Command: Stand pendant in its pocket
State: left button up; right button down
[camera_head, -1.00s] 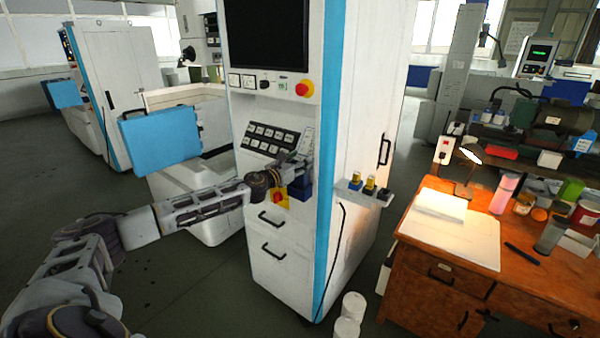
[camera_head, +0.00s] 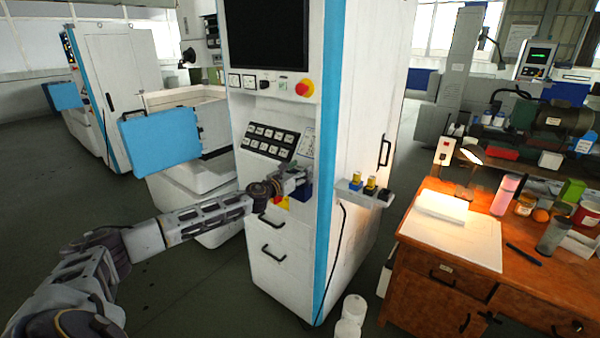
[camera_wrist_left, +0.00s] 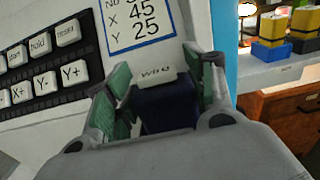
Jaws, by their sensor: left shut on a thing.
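My left gripper (camera_head: 297,178) is at the front of the white machine cabinet, below the black keypad. In the left wrist view its green-padded fingers (camera_wrist_left: 165,95) stand at both sides of a dark blue block with a white lettered upper part (camera_wrist_left: 158,78). I take this block for the pendant, and the fingers are shut on it. In the head view a blue pocket (camera_head: 304,193) shows just below and right of the fingers. The gripper hides most of the pendant there, so I cannot tell how deep it sits in the pocket. My right gripper is not in view.
A red and yellow switch (camera_head: 281,201) sits just below the gripper. A small shelf with yellow-topped blocks (camera_head: 362,190) juts from the cabinet's right side. An orange desk (camera_head: 430,258) stands at the right. White cylinders (camera_head: 349,318) stand on the floor.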

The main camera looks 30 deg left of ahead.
pick_arm(q)
jog(key=shift+f, duration=0.1)
jog(key=o, duration=1.3)
jog(key=shift+o, duration=1.2)
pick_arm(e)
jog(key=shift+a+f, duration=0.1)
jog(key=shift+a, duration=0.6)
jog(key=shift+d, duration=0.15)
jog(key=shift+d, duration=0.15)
